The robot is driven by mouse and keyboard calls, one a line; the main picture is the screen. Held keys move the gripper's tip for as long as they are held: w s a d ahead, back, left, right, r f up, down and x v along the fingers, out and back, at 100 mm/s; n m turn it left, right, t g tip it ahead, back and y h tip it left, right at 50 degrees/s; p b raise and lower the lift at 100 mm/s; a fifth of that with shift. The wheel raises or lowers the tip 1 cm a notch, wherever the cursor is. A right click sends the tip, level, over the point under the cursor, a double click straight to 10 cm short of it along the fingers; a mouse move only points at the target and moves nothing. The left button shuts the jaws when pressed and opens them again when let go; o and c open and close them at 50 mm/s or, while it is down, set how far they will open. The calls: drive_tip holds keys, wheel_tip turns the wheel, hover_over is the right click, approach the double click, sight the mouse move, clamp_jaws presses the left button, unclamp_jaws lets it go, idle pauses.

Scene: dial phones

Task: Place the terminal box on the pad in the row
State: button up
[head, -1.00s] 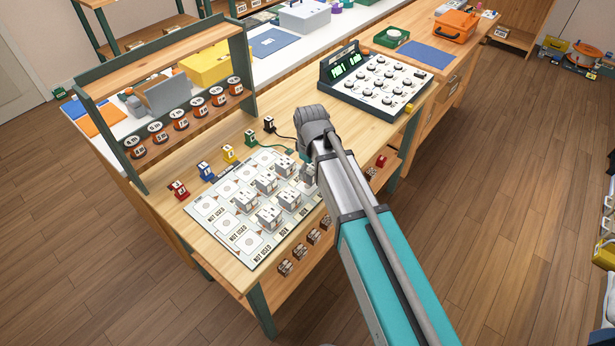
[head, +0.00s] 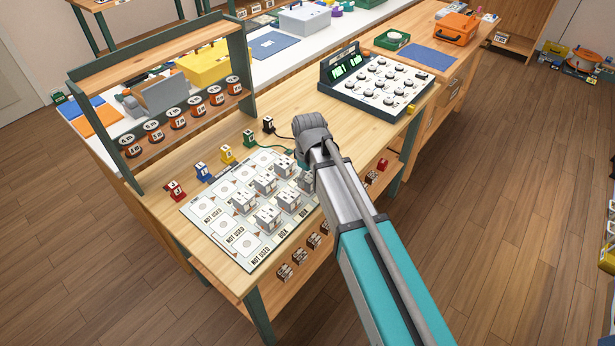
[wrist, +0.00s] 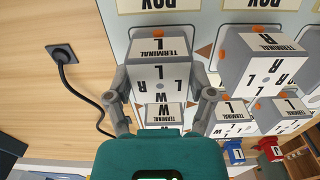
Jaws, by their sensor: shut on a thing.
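My gripper (wrist: 163,88) is shut on a terminal box (wrist: 158,72), a grey-white cube with black letters on its faces. In the head view the held box (head: 306,183) shows partly beside my gripper (head: 309,160), over the right end of the front row of boxes on the printed mat (head: 222,240). The held box stands upright, about level with the neighbouring box (wrist: 262,62) in the wrist view. A gap separates the two. The pad under the held box is hidden, and I cannot tell whether the box touches it.
Several similar boxes (head: 267,218) stand in two rows on the mat. Small coloured blocks, such as a yellow one (head: 228,154), line its far side. A black block with a cable (head: 268,124) is close behind my gripper. A dial console (head: 375,82) stands to the right.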

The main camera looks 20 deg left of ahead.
sight(309, 176)
drive_tip(key=shift+f, duration=0.2)
drive_tip(key=o, duration=1.2)
drive_tip(key=shift+r, duration=0.1)
drive_tip(key=shift+r, duration=0.15)
wheel_tip(309, 176, up, 12)
drive_tip(key=p, duration=1.2)
drive_tip(key=s+d+m, duration=0.2)
drive_tip(key=d+m, duration=0.2)
drive_tip(key=d, duration=0.8)
drive_tip(key=s+d+m, duration=0.2)
drive_tip(key=d+m, duration=0.3)
drive_tip(key=d, duration=0.7)
drive_tip(key=s+d+m, duration=0.2)
drive_tip(key=d+m, duration=0.2)
drive_tip(key=d, duration=0.8)
drive_tip(key=shift+d+m, duration=0.1)
drive_tip(key=shift+m, duration=0.2)
drive_tip(key=shift+w, duration=0.1)
